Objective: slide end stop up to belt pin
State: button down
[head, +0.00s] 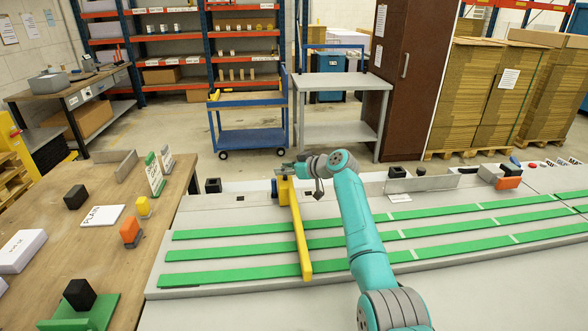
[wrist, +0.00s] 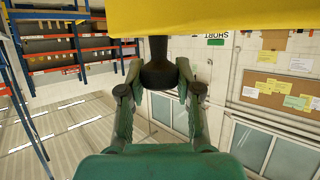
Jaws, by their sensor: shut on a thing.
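The end stop is a long yellow bar (head: 299,232) lying across the green belts (head: 235,251) toward their left part. Its yellow body also fills the top of the wrist view (wrist: 215,18). A black knob (wrist: 158,66) juts from it, between the fingers of my gripper (wrist: 158,88). My gripper (head: 287,171) is shut on this knob at the bar's far end. Pale marks (head: 402,234) cross the belts to the right of the bar. I cannot make out for sure which of these, if any, is the belt pin.
A wooden table (head: 60,215) with small blocks and signs stands at the left. Behind the belts are a small black block (head: 213,185), a grey plate (head: 430,182) and an orange block (head: 508,183). The belts right of the bar look clear beyond my arm.

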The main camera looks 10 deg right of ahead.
jog(key=shift+a, duration=0.1)
jog(key=c, duration=0.8)
grip_release()
jog(key=shift+o, duration=0.2)
jog(key=shift+s+d+r, duration=0.1)
jog(key=shift+s+d, duration=0.2)
jog(key=shift+d, duration=0.1)
jog(key=v, duration=1.1)
jog(key=shift+r, duration=0.1)
